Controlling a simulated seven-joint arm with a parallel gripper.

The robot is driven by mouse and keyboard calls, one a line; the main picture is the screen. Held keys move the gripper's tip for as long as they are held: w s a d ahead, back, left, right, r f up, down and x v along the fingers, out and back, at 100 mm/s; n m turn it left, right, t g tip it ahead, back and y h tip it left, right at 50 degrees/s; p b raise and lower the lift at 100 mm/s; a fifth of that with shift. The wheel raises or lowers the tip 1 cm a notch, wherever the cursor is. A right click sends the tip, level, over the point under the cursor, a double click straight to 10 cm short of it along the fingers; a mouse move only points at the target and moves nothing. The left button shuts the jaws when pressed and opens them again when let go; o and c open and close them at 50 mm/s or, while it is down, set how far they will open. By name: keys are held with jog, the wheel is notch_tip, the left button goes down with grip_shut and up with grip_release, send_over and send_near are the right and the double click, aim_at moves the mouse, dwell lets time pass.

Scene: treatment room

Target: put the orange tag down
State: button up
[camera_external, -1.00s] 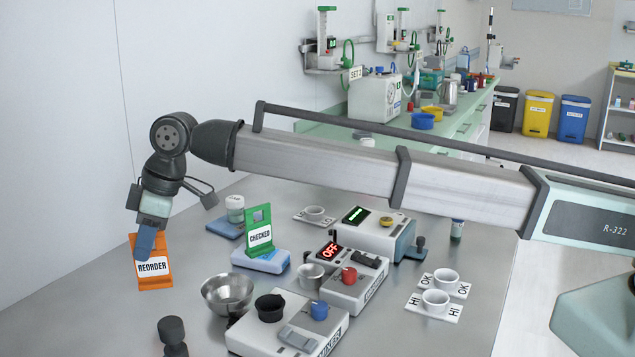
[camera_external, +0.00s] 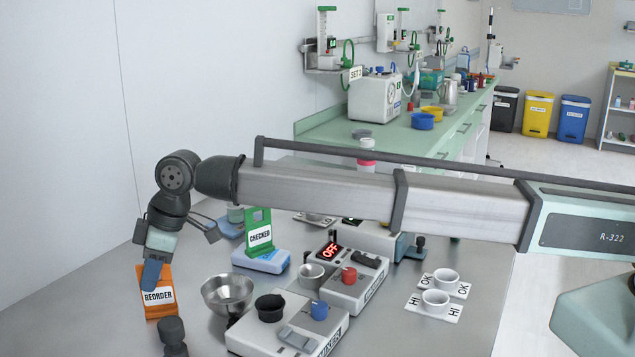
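The orange tag (camera_external: 159,309), labelled REORDER, is upright or nearly so at the left of the steel table, left of the metal bowl. My gripper (camera_external: 153,276) points down at its upper left part, with a blue finger over the tag's left side. The fingers look shut on the tag, though the far finger is hidden. The tag's lower edge is at or very near the table top; I cannot tell whether it touches.
A black knob-topped object (camera_external: 172,334) stands just in front of the tag. The metal bowl (camera_external: 228,294) and mixer (camera_external: 290,328) are to the right. A green CHECKED tag (camera_external: 259,228) stands on a blue-white base (camera_external: 262,262). Bare table (camera_external: 110,325) lies to the left.

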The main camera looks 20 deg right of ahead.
jog(key=o, duration=0.4)
jog(key=shift+o, duration=0.2)
jog(key=shift+r, duration=0.1)
jog(key=v, duration=1.2)
